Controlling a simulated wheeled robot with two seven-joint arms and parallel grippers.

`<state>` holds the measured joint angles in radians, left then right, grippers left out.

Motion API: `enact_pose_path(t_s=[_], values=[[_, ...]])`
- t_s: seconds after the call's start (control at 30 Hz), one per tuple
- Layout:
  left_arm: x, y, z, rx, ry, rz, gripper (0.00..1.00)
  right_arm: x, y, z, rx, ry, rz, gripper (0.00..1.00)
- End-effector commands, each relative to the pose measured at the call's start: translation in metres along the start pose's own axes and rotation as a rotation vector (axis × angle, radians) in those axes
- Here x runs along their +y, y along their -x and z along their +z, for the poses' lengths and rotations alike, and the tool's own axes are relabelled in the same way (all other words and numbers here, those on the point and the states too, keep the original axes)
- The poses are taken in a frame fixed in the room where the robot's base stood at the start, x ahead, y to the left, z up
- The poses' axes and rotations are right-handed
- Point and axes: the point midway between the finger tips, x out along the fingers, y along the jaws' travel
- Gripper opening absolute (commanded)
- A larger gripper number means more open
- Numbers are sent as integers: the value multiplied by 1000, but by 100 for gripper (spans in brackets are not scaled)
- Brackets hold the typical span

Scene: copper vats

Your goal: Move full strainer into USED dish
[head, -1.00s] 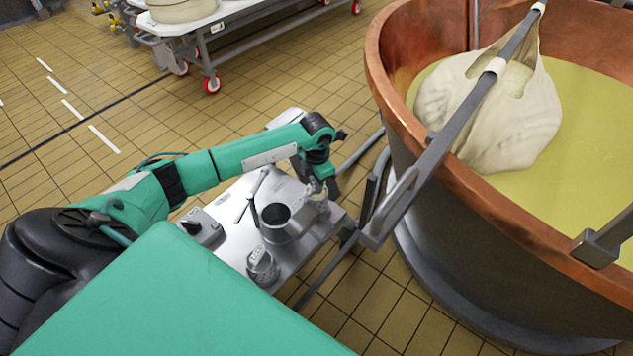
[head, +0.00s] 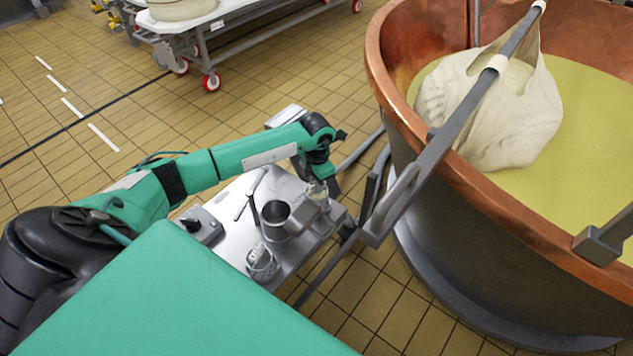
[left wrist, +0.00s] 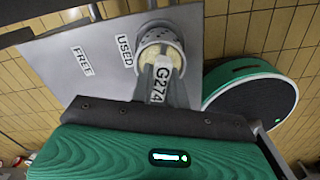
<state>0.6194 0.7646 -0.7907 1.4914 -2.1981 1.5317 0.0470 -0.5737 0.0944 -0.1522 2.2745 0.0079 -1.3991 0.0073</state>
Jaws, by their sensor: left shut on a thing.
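My left gripper (head: 319,196) is over the far right part of a metal worktop (head: 226,212). In the left wrist view it is shut on a pale, perforated strainer (left wrist: 160,38) with a G274 tag (left wrist: 160,78). The strainer is right beside the USED label (left wrist: 125,50) on the worktop; the FREE label (left wrist: 82,60) is farther left. I cannot make out the USED dish under the strainer, nor whether the strainer touches anything below. My right gripper is not in view.
A metal cup (head: 275,212) and a perforated metal cup (head: 262,264) stand on the worktop near the gripper. A grey box with a knob (head: 203,229) is at its left. A copper vat (head: 450,195) with a hanging cloth bundle (head: 490,110) stands to the right.

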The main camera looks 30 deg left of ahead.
Motion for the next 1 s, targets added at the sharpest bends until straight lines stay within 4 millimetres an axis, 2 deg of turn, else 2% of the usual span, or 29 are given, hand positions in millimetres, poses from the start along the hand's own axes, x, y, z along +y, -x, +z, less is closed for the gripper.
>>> enact_pose_path(t_s=[0.5,0.93,0.97,1.0], values=[[0,-8,0,0,0,0,0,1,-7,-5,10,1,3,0],[0,-10,0,-1,0,0,0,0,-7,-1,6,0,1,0],[0,-10,0,-1,0,0,22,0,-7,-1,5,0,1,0],[0,-10,0,-1,0,0,30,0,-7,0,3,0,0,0]])
